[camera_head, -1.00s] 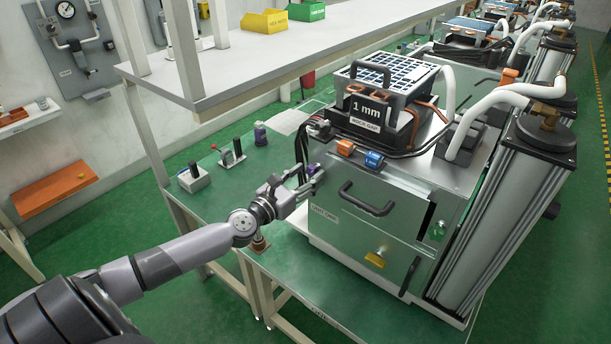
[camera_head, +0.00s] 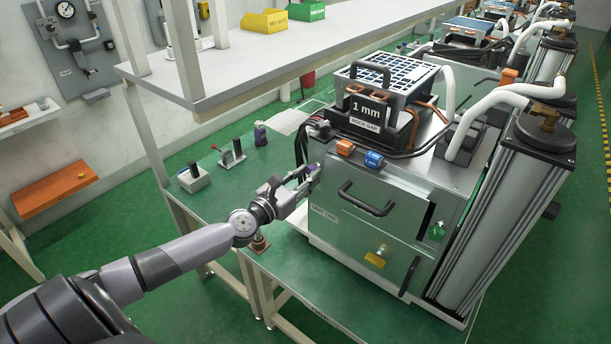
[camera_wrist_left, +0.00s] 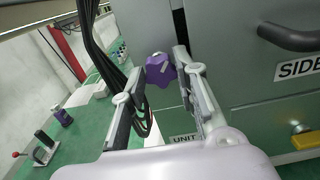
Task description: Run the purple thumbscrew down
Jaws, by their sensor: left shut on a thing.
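The purple thumbscrew (camera_wrist_left: 160,70) is a lobed knob on the side of the grey-green machine (camera_head: 365,245), near its upper left edge. It has a pale mark across its face in the left wrist view. In the head view only a small purple patch of the thumbscrew (camera_head: 312,169) shows at the fingertips. My left gripper (camera_head: 310,175) reaches in from the left. In the left wrist view its two fingers (camera_wrist_left: 163,68) stand on either side of the thumbscrew and are shut on it. The thumbscrew's shaft is hidden. My right gripper is not in view.
A black handle (camera_head: 366,200) sticks out of the machine to the right of the gripper. Black cables (camera_head: 301,152) hang close behind the fingertips. A shelf (camera_head: 240,65) overhangs the back.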

